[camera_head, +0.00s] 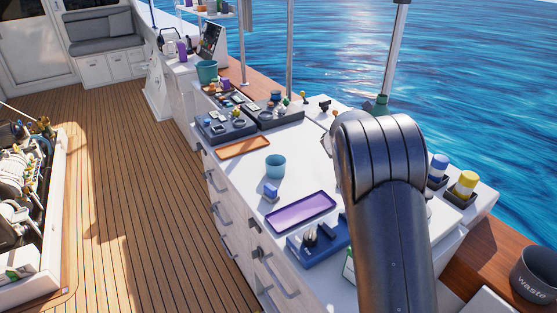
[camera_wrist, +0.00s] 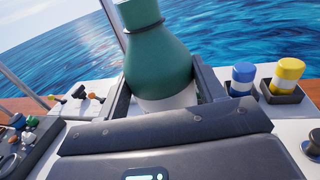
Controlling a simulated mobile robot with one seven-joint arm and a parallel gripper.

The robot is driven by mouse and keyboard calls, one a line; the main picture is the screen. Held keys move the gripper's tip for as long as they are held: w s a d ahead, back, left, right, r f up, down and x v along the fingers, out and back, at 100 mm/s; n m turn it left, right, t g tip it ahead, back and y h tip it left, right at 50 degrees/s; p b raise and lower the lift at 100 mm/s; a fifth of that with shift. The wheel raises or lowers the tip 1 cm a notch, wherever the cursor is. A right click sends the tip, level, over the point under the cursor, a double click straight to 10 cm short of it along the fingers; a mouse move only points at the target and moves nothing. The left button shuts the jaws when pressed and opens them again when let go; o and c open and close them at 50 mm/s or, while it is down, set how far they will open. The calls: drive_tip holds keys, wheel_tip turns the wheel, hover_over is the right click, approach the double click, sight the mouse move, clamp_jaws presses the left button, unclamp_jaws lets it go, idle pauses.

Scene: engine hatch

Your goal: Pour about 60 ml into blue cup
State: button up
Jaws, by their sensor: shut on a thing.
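The blue cup (camera_head: 275,167) stands upright on the white counter, between an orange tray and a purple tray. Its contents cannot be made out. In the wrist view my gripper (camera_wrist: 163,88) is shut on a green bottle (camera_wrist: 158,60) with a white lower part, one finger on each side. The bottle stands about parallel to the pole behind it. Its base is hidden, so I cannot tell whether it touches the counter. In the head view only the green top of the bottle (camera_head: 380,103) shows, beyond my arm; my gripper is hidden there. The bottle is well right of the cup.
The orange tray (camera_head: 244,148), purple tray (camera_head: 300,211), a small blue block (camera_head: 270,190) and a blue fixture (camera_head: 318,243) surround the cup. Dark parts trays (camera_head: 226,130) lie behind. Blue-capped (camera_head: 437,168) and yellow-capped (camera_head: 465,186) containers stand at right.

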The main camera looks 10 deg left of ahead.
drive_tip(key=shift+a+r, duration=0.1)
drive_tip(key=shift+r, duration=0.45)
drive_tip(key=s+a+n+t+y, duration=0.1)
drive_tip(key=s+a+n+y, duration=0.45)
drive_tip(key=a, duration=1.55)
drive_tip(key=a+n+t+y, duration=0.25)
drive_tip(key=a+y, duration=0.55)
drive_tip(key=a, duration=1.2)
wheel_tip(320, 180, down, 15)
drive_tip(key=n, duration=0.1)
drive_tip(key=shift+g, duration=0.45)
drive_tip(key=shift+r+m, duration=0.2)
drive_tip(key=shift+m, duration=0.3)
